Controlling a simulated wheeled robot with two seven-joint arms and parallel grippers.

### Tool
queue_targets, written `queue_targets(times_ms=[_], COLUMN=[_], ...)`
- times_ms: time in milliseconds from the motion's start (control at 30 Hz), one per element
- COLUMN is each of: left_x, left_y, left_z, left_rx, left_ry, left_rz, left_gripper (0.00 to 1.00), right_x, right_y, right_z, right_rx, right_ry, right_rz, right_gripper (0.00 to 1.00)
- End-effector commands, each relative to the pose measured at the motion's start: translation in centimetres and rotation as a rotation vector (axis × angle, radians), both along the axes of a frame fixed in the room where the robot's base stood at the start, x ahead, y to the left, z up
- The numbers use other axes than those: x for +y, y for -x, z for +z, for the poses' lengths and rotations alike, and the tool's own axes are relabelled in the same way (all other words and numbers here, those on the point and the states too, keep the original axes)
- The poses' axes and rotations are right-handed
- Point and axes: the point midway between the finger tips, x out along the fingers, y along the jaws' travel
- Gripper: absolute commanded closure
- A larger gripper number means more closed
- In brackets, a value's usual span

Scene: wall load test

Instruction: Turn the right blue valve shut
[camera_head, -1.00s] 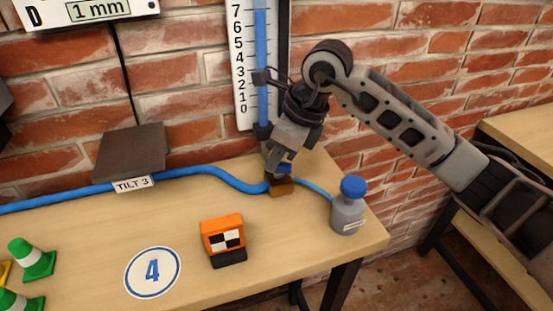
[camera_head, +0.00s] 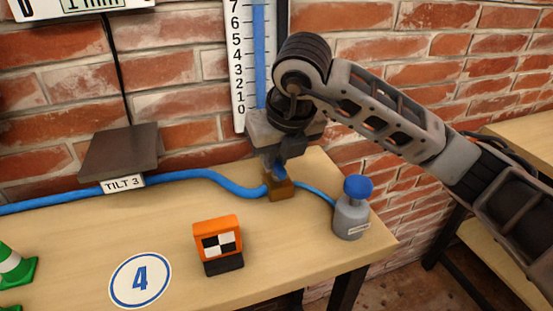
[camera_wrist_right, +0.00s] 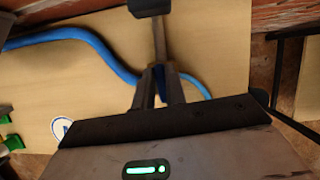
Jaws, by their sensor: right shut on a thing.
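The right blue valve has a brass-brown body (camera_head: 280,191) in the blue hose line near the table's right end. Its blue handle (camera_head: 281,174) shows partly between the fingers of my right gripper (camera_head: 276,168). This gripper points down onto the valve from above and is shut on the handle. In the right wrist view a blue piece of the handle (camera_wrist_right: 162,86) shows between the two fingers; the rest is hidden by them. My left gripper is not in view.
A blue hose (camera_head: 190,175) runs left along the table. A grey bottle with a blue knob (camera_head: 350,218) stands close right of the valve. An orange checkered block (camera_head: 218,241) stands in front. A scale (camera_head: 239,80) is on the brick wall behind. Green cones (camera_head: 14,264) stand left.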

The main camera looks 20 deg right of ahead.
Motion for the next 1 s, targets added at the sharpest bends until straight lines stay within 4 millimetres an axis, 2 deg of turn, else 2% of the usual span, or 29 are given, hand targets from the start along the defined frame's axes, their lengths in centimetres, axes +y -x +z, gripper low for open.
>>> queue_targets(times_ms=[300, 767, 800, 833, 1000], left_x=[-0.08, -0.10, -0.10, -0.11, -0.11], left_y=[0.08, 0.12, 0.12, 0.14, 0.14], left_z=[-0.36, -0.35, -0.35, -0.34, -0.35], left_rx=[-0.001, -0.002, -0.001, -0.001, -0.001], left_ry=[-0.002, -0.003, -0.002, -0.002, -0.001], left_rz=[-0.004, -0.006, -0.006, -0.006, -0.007], left_gripper=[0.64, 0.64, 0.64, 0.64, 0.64], right_x=[-0.08, -0.11, -0.11, -0.11, -0.08], right_y=[-0.07, -0.09, -0.09, -0.08, -0.06], right_z=[0.14, 0.18, 0.18, 0.17, 0.10], right_rx=[-0.003, -0.003, -0.003, -0.003, -0.001], right_ry=[0.000, -0.001, -0.002, -0.001, 0.000], right_rz=[-0.088, -0.099, -0.100, -0.099, -0.097], right_gripper=[1.00, 1.00, 0.76, 0.68, 0.65])
